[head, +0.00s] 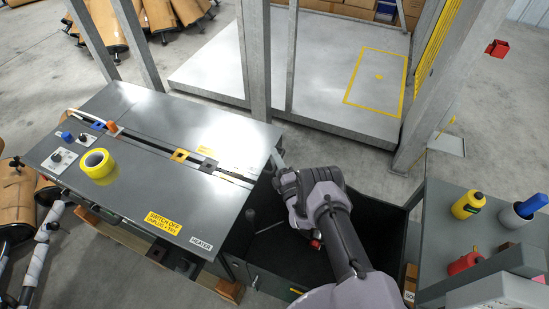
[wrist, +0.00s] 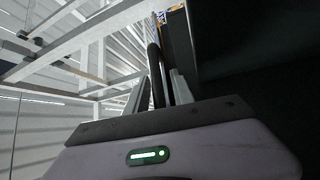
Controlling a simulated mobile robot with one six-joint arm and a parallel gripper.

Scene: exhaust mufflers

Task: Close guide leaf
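My gripper (wrist: 160,85) shows in the wrist view with its two grey fingers apart. A black curved bar (wrist: 155,72) rises between them, with a narrow gap on the right finger's side; I cannot tell whether it touches the left one. In the head view my gripper is at the right edge of the grey machine table (head: 120,190), its fingers mostly hidden by my wrist. A long dark slot with pale strips (head: 220,172) crosses the table top to that edge. I cannot identify the guide leaf for certain; the black bar may belong to it.
A dark open bin (head: 270,245) lies below my arm. A yellow tape roll (head: 97,164) sits on the table. Grey posts (head: 256,60) stand behind it. A side bench (head: 460,240) at right holds a yellow bottle (head: 468,204) and a red one (head: 465,263).

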